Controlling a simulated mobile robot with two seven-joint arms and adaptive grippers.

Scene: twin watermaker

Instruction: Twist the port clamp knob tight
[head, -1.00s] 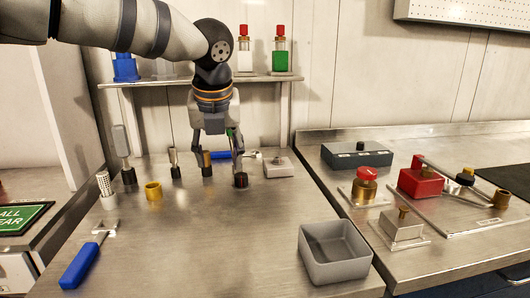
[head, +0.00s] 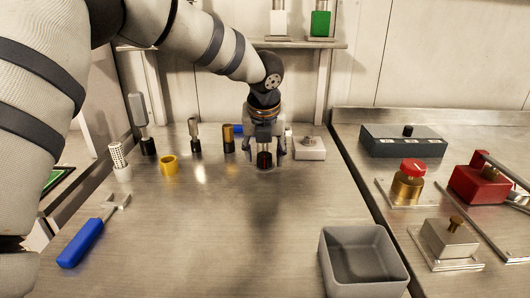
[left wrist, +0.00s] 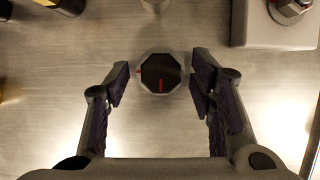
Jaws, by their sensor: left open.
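An eight-sided knob (left wrist: 162,73) with a dark top and a red line shows in the left wrist view; I take it to be the port clamp knob. In the head view it is a short dark-red and black post (head: 264,160) standing on the steel bench (head: 200,240). My left gripper (head: 265,153) points down over it from above. Its two fingers (left wrist: 160,85) are open, one on each side of the knob, with a visible gap on both sides. The right gripper is not in view.
Several small posts stand to the left, including a brown-topped one (head: 228,138) and a yellow ring (head: 168,165). A pale block with a nut (head: 309,148) sits close on the right. A grey bin (head: 362,262) stands front right. The bench's middle is clear.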

